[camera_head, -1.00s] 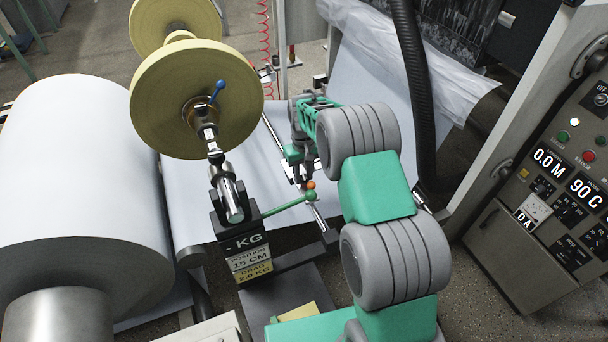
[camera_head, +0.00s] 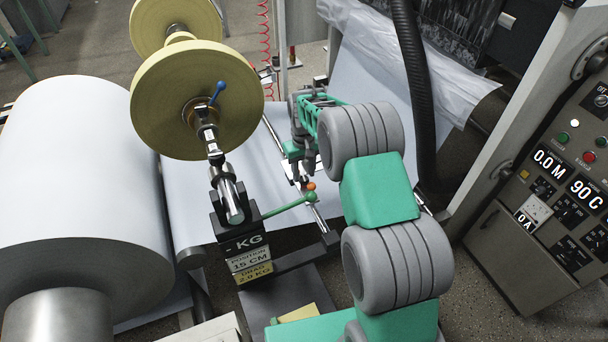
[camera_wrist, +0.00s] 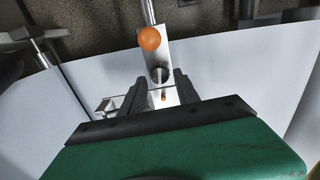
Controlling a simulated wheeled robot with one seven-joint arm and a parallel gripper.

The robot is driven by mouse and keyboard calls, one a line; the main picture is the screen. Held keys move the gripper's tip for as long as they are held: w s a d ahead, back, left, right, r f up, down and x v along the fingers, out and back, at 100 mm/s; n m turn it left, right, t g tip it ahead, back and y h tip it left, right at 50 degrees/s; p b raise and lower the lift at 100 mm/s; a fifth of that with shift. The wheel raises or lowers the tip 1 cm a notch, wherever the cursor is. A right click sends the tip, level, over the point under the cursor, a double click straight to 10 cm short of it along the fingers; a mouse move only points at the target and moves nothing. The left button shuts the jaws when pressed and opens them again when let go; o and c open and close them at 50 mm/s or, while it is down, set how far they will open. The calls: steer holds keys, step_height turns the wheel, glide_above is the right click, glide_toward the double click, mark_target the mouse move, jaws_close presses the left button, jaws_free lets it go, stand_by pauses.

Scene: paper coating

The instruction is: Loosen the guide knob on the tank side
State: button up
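An orange ball knob (camera_wrist: 149,39) stands on a pale metal bracket (camera_wrist: 157,58) ahead of my gripper in the wrist view. It shows small in the head view (camera_head: 311,186), beside the green ball at the end of a green lever (camera_head: 290,206). A short dark round piece (camera_wrist: 160,74) sits on the bracket nearer my gripper. Which of these is the guide knob I cannot tell for sure. My gripper (camera_wrist: 161,77) is open over the bracket, its dark fingers apart on either side. Whether they touch anything is unclear. The orange ball is beyond the fingertips.
A metal guide bar (camera_head: 274,135) runs across the white paper web (camera_head: 240,195). A large white roll (camera_head: 70,170) fills the left, with a yellow roll (camera_head: 195,100) above. A black hose (camera_head: 413,80) hangs behind my arm. A control cabinet (camera_head: 540,220) stands right.

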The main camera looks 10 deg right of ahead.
step_height(320, 180, up, 6)
steer(key=shift+r, duration=0.1)
steer(key=shift+r, duration=0.15)
step_height(320, 180, up, 6)
steer(key=p, duration=0.2)
glide_above(304, 178)
steer(key=s, duration=0.3)
steer(key=s+r+m+t+p, duration=0.1)
steer(key=s+r+t+p, duration=0.1)
steer(key=s+r, duration=0.65)
steer(key=s+r+m+t+p, duration=0.1)
steer(key=s+r+p, duration=0.2)
steer(key=s, duration=1.2)
steer(key=shift+s+d+r, duration=0.2)
steer(key=shift+s+r, duration=0.05)
steer(key=shift+s, duration=0.1)
